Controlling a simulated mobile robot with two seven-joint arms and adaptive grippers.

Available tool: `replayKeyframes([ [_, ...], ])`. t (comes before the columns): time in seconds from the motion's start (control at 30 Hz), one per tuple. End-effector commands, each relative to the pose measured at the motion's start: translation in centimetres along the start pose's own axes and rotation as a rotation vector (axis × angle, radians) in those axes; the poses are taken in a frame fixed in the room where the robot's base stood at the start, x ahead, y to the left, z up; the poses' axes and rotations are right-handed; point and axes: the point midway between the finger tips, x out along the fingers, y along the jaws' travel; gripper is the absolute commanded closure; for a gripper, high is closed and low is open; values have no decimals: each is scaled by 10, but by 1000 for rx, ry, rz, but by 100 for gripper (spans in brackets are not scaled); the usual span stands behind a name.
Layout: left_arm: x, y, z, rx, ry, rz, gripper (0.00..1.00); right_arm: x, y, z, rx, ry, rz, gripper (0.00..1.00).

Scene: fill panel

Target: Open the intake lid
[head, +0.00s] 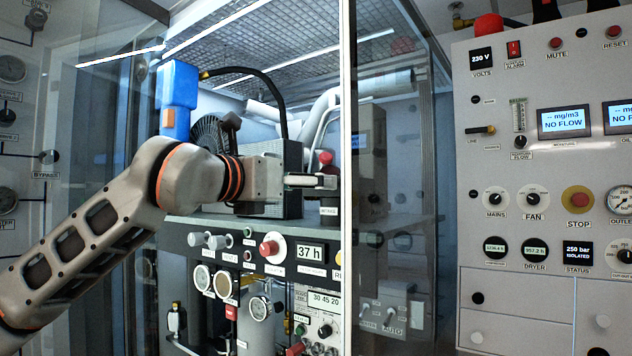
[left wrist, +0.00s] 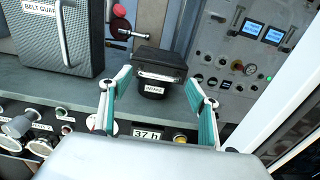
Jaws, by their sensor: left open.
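The intake (left wrist: 152,91) is a short black cylinder with an INTAKE label, standing on the grey deck. Its lid (left wrist: 160,58) is a dark square plate on top that looks shut, with a pale bar along its near edge. My left gripper (left wrist: 158,79) is open and empty. Its teal-padded fingers are on either side of the lid's near edge, with no clear contact. In the head view my left gripper (head: 312,181) is above the intake (head: 329,208), hiding most of the lid. My right gripper is in neither view.
A grey belt guard (left wrist: 50,40) with a handle stands left of the intake. Red-knobbed fittings (left wrist: 119,22) are behind it. A glass pane edge (head: 347,180) is just right of the gripper. A control panel (head: 545,150) is farther right. Knobs and gauges line the front below the deck.

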Motion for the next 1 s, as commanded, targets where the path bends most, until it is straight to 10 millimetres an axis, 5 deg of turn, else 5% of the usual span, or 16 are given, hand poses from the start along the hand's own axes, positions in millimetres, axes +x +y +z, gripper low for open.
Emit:
replayKeyframes([
  [0.23,29,0,1,-1,1,0,39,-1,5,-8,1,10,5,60],
  [0.57,34,0,-1,0,0,0,39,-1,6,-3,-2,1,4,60],
  [0.77,34,0,-1,0,0,-1,83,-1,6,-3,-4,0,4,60],
  [1.0,33,-1,5,1,11,0,83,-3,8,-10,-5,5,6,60],
])
